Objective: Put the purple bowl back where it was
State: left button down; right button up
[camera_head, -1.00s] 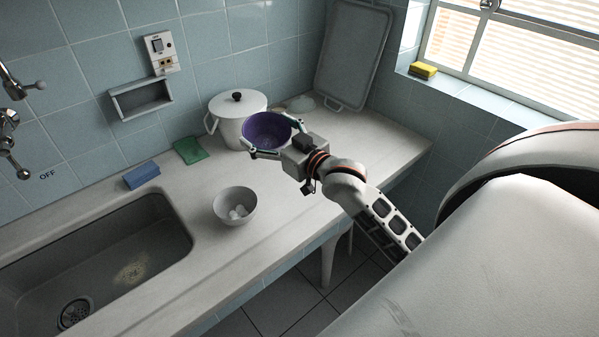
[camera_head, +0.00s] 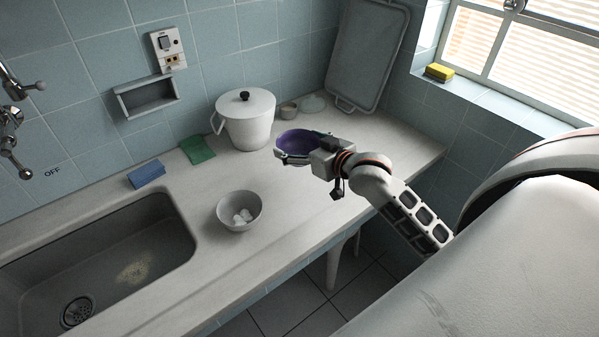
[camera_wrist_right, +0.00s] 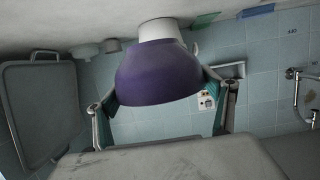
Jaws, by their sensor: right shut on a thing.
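The purple bowl (camera_head: 300,141) is at the right part of the counter, to the right of the white lidded pot (camera_head: 247,120). My right gripper (camera_head: 297,150) is shut on the bowl, with its fingers on either side of it. In the right wrist view the bowl (camera_wrist_right: 158,72) sits between the two fingers (camera_wrist_right: 165,110), and its far side is hidden. I cannot tell whether the bowl touches the counter. My left gripper is not in view.
A grey bowl with white eggs (camera_head: 239,211) stands near the counter's front. A green cloth (camera_head: 198,149) and a blue sponge (camera_head: 146,173) lie left of the pot. A small cup (camera_head: 288,110) and a grey tray (camera_head: 367,52) are behind the purple bowl. The sink (camera_head: 97,250) is at left.

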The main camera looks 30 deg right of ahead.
notch_tip(320, 180, down, 5)
jog(key=shift+f, duration=2.7)
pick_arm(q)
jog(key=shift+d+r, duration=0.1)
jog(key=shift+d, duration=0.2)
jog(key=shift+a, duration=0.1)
pick_arm(e)
jog(key=o, duration=1.2)
jog(key=shift+f, duration=0.1)
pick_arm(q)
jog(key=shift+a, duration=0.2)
